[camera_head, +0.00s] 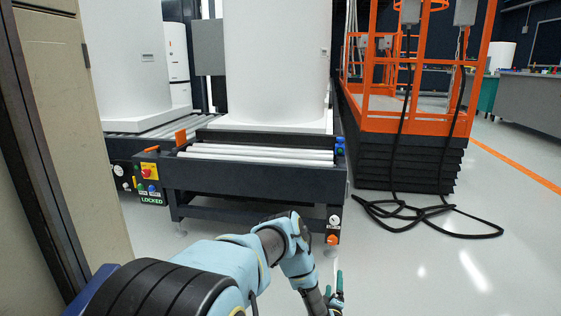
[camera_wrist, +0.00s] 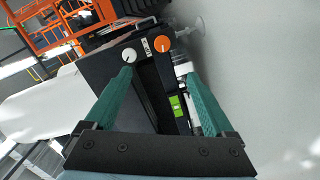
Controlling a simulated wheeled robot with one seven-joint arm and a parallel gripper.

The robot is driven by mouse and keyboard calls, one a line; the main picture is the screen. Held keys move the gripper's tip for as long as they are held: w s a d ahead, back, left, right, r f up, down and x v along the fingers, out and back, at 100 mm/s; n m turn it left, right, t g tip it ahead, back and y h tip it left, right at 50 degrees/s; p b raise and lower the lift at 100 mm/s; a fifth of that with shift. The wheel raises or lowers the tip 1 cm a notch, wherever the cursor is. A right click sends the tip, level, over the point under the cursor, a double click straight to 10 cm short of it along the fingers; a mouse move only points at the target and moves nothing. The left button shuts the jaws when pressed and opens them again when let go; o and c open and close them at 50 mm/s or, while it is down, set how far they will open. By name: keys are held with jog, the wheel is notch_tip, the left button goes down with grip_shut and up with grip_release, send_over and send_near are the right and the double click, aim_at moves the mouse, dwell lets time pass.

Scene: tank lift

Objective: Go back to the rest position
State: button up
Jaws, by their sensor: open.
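My gripper (camera_wrist: 158,88) is open, with its two green fingers spread apart and nothing between them. In the wrist view it faces the dark end of the roller stand (camera_wrist: 108,58), which carries a white dial (camera_wrist: 129,54), an orange knob (camera_wrist: 162,43) and a green label (camera_wrist: 176,106). In the head view my gripper (camera_head: 335,290) is at the lower middle, in front of and below the right front corner of the roller stand (camera_head: 255,180). The same orange knob (camera_head: 333,239) and white dial (camera_head: 334,220) show there. Contact with the stand cannot be told.
A large white tank (camera_head: 275,65) stands on the stand behind white rollers (camera_head: 260,152). A panel with a red button (camera_head: 146,172) and a "LOCKED" sign (camera_head: 151,201) is left. An orange-railed lift (camera_head: 410,120) stands right, with black cables (camera_head: 430,218) on the floor.

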jog(key=w+d+r+m+g+h, duration=0.15)
jog(key=w+r+m+g, duration=0.25)
jog(key=w+r+m, duration=0.5)
jog(key=s+a+r+m+g+y, duration=0.1)
jog(key=s+a+r+g, duration=0.2)
jog(key=a+r, duration=0.35)
jog(key=s+a+r+g+y, duration=0.15)
jog(key=a+r, duration=0.25)
jog(key=r, duration=0.6)
jog(key=s+a+r+m+g+y, duration=0.1)
jog(key=s+a+r+g, duration=0.1)
jog(key=s+a+r, duration=0.55)
jog(key=s+a+r+g+y+p, duration=0.1)
jog(key=s+a+r+g, duration=0.25)
jog(key=s, duration=0.75)
jog(key=s+a+r+m+g+y, duration=0.1)
jog(key=s+a+r+g, duration=0.1)
jog(key=s+a+r, duration=0.5)
notch_tip(320, 180, up, 35)
jog(key=s+d+p, duration=0.1)
jog(key=p, duration=3.6)
jog(key=shift+d+f+p, duration=0.2)
jog(key=shift+d+p, duration=0.1)
jog(key=shift+p, duration=0.1)
